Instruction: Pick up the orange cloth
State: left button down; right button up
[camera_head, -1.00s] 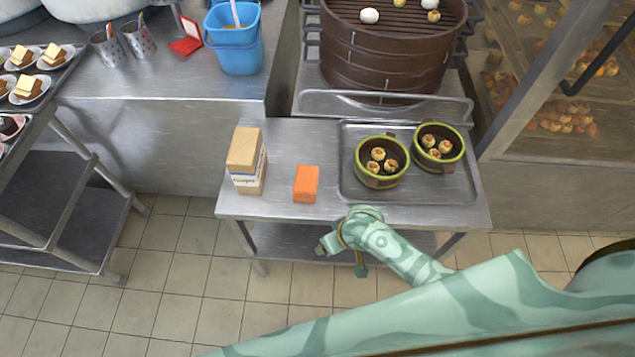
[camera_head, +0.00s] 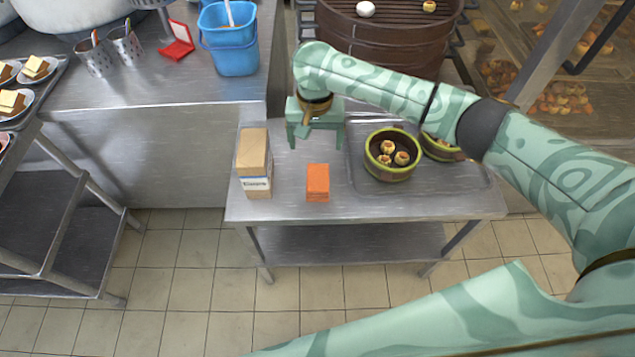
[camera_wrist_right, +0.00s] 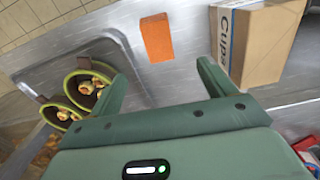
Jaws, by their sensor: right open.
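The orange cloth (camera_head: 317,182) is a small folded block lying on the steel table, just right of a cardboard box. It also shows in the right wrist view (camera_wrist_right: 157,37), beyond the fingers and apart from them. My right gripper (camera_head: 316,141) hangs above the table, behind the cloth in the head view. In the right wrist view its two fingers (camera_wrist_right: 160,88) are spread wide with nothing between them. My left gripper is not in view.
The cardboard box (camera_head: 254,164) stands close left of the cloth. A tray (camera_head: 425,200) with two green-rimmed bowls is to the right. A brown steamer (camera_head: 385,40) stands behind, and a blue bucket (camera_head: 235,58) is at the back left.

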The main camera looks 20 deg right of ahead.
jog(key=b, duration=0.6)
send_near(318, 178)
jog(key=f, duration=0.5)
jog(key=shift+w+a+f, duration=0.1)
jog(key=shift+w+a, duration=0.05)
jog(key=shift+a, duration=0.1)
jog(key=f+b, duration=0.2)
jog(key=f, duration=0.1)
jog(key=f+b, duration=0.2)
jog(key=shift+d+f, duration=0.25)
jog(key=shift+r, duration=0.3)
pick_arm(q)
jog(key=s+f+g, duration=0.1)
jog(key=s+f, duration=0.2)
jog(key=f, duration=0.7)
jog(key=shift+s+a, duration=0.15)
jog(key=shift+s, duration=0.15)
pick_arm(e)
jog(key=c, duration=1.1)
